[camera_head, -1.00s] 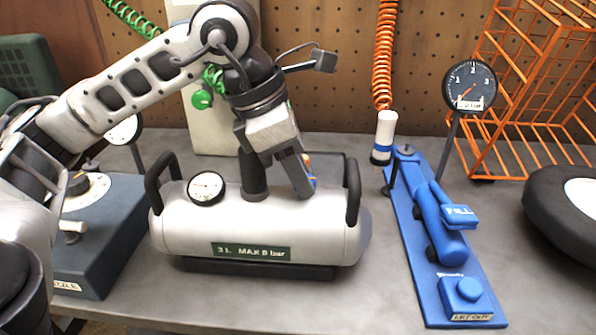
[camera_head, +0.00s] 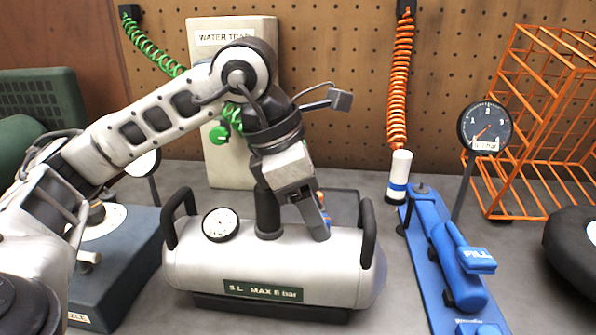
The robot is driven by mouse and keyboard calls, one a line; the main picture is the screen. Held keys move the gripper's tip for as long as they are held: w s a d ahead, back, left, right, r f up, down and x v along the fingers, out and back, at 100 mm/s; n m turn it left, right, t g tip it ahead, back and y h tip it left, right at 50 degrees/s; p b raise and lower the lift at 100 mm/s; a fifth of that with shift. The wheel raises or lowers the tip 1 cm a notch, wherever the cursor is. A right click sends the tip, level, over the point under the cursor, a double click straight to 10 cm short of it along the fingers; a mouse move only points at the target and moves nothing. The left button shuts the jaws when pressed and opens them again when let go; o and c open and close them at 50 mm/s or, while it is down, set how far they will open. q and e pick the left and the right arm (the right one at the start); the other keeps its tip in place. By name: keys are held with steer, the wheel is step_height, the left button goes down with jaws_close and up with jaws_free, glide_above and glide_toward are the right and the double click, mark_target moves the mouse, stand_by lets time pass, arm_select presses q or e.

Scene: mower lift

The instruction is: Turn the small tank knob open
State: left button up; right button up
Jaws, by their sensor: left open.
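The small silver tank (camera_head: 205,265) lies on the bench in the middle, with black carry handles at both ends and a label reading "3 L MAX 8 bar". A round white gauge (camera_head: 220,224) sits on its top left, and a dark post (camera_head: 267,212) stands on its top. My left gripper (camera_head: 318,222) points down over the top of the tank, right of the post, with its jaws open. A small bit of orange (camera_head: 320,197) shows beside its fingers. The tank knob is not clearly visible; the gripper may hide it. My right gripper is not in view.
An orange wire rack (camera_head: 500,120) and a black tyre (camera_head: 575,255) are beyond. A blue box (camera_head: 130,275) is on the left. The water trap (camera_head: 230,150) stands behind.

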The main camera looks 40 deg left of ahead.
arm_select(q)
steer(key=p+v, duration=0.2)
steer(key=v, duration=1.3)
steer(key=shift+s+a+r, duration=0.15)
steer(key=shift+s+r, duration=0.05)
steer(key=shift+r, duration=0.05)
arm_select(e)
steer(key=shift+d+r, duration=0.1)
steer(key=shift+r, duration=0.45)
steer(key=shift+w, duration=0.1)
